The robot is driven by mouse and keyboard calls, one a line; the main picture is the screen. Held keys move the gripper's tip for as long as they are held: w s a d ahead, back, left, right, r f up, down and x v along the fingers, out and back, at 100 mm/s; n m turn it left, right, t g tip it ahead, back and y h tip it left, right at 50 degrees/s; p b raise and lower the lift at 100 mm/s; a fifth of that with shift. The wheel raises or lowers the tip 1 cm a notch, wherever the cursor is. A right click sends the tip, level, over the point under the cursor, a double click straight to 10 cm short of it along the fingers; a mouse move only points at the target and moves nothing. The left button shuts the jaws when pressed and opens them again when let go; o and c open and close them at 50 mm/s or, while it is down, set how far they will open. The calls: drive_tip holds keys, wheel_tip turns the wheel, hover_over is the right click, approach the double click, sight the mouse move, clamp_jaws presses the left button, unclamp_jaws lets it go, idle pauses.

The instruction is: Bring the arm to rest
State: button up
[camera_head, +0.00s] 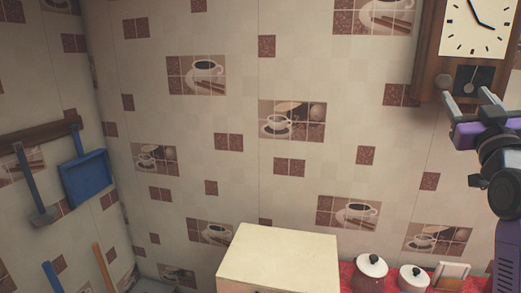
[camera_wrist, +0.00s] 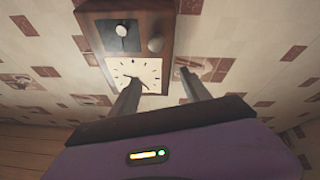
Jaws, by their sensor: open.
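My gripper (camera_head: 465,98) is raised at the right of the head view, in front of the wall and just below the wooden wall clock. Its two grey fingers are apart with nothing between them. In the wrist view my gripper (camera_wrist: 157,82) shows both fingers spread and empty, pointing toward the wall. The purple and black arm runs down along the right edge of the head view.
A wooden pendulum clock (camera_head: 431,50) hangs close to my gripper; it also shows in the wrist view (camera_wrist: 162,22). Below stand a cream box (camera_head: 280,262), two lidded pots (camera_head: 372,266) (camera_head: 414,278) and a small framed item (camera_head: 451,275). A blue dustpan (camera_head: 86,181) hangs at left.

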drive_tip(key=s+a+f+m+y, duration=0.1)
drive_tip(key=s+a+f, duration=0.45)
drive_tip(key=f, duration=0.35)
drive_tip(key=s+a+f, duration=0.4)
drive_tip(key=s+f, duration=0.2)
drive_tip(key=f, duration=0.4)
drive_tip(key=s+a+f+m+y, duration=0.1)
drive_tip(key=s+a+f, duration=0.4)
drive_tip(key=f, duration=0.4)
drive_tip(key=s+a+f+n+g+y, duration=0.1)
drive_tip(key=s+a+f, duration=0.3)
drive_tip(key=s, duration=0.7)
drive_tip(key=s+a+f+n+g+y, duration=0.1)
drive_tip(key=s+a+f+g+y, duration=0.1)
drive_tip(key=s+f, duration=0.4)
drive_tip(key=s+a+f+g+y, duration=0.2)
drive_tip(key=s+a+f+g, duration=0.2)
drive_tip(key=s, duration=1.1)
drive_tip(key=shift+s+a+f+n, duration=0.4)
drive_tip(key=shift+a+f, duration=0.4)
drive_tip(key=shift+f, duration=0.15)
drive_tip(key=shift+w, duration=0.1)
